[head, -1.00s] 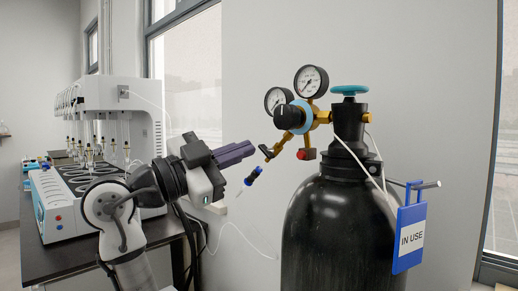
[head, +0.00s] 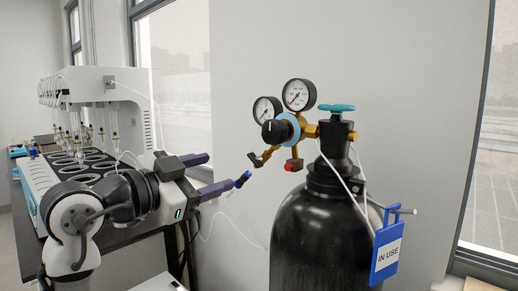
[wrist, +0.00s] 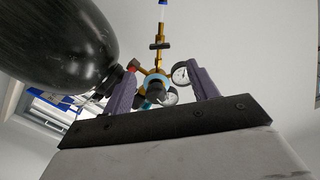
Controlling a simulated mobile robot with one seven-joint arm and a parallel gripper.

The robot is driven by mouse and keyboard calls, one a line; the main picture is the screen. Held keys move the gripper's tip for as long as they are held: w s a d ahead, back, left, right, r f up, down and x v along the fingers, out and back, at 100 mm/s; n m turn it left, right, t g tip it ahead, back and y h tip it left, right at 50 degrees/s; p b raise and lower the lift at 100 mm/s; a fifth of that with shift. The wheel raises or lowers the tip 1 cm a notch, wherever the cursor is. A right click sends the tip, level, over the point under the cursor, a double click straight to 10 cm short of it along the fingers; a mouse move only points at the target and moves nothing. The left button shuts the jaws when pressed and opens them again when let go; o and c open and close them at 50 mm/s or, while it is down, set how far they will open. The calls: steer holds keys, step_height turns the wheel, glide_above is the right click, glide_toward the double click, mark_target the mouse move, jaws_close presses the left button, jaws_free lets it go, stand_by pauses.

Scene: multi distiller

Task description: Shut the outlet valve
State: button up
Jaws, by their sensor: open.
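The regulator (head: 285,129) is brass with a light blue ring, a black knob (head: 273,131) and two round gauges. Its outlet branch slopes down to the left and carries a small black handle (head: 256,160), which looks like the outlet valve. The handle also shows in the wrist view (wrist: 160,46), crosswise on the brass pipe. A blue and black hose fitting (head: 243,179) is below it. My gripper (head: 208,173) is open and empty, left of the outlet branch and apart from the handle. In the wrist view the regulator shows between and beyond the purple fingers (wrist: 163,82).
The black gas cylinder (head: 325,235) stands at the right with a teal top handwheel (head: 337,108) and a blue "IN USE" sign (head: 386,250). A thin white tube (head: 235,240) hangs below the fitting. A bench with the white distiller (head: 112,85) is at the left.

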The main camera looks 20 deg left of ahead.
mark_target(252, 161)
steer(key=p+x, duration=0.3)
steer(key=x, duration=1)
steer(key=shift+w+d+f, duration=0.1)
steer(key=shift+w, duration=0.25)
